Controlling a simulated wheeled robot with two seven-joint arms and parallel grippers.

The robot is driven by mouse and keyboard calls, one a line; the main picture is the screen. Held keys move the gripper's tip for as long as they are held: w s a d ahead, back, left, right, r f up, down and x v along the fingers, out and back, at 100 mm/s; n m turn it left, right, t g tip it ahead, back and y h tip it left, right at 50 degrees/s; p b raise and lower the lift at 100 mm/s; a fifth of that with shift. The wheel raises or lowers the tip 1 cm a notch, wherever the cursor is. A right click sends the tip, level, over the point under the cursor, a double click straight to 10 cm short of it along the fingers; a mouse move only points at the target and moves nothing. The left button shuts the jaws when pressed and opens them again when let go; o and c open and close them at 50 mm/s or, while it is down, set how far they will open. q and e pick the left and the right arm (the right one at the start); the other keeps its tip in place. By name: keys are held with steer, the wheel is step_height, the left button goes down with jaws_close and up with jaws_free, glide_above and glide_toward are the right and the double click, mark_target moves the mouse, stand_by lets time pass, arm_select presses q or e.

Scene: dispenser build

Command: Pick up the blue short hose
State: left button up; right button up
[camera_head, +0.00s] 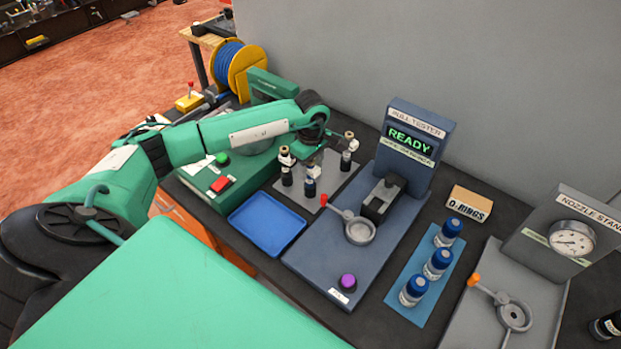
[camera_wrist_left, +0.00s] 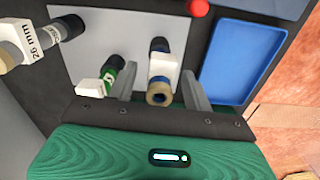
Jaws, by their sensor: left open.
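The blue short hose (camera_wrist_left: 156,82) stands on the grey plate in the left wrist view, with a black end, a white tag, a blue band and a tan end fitting. It lies between the two spread fingers of my left gripper (camera_wrist_left: 158,88), with gaps on both sides. In the head view the blue-banded hose (camera_head: 310,186) stands at the front of the plate, and my left gripper (camera_head: 316,160) is over the plate, partly hidden by its arm. A green-banded hose (camera_wrist_left: 110,78) and a grey hose tagged 26 mm (camera_wrist_left: 40,42) stand beside it. My right gripper is not in view.
An empty blue tray (camera_head: 267,225) lies in front of the grey plate (camera_head: 337,188). The pull tester (camera_head: 413,138) stands to the right with its lever and clamp. Several blue-capped bottles, an O-rings box (camera_head: 469,203) and the nozzle stand (camera_head: 565,240) are further right.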

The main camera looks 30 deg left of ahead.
arm_select(q)
steer(key=shift+f, duration=0.3)
jaws_close()
steer(key=shift+r, duration=0.15)
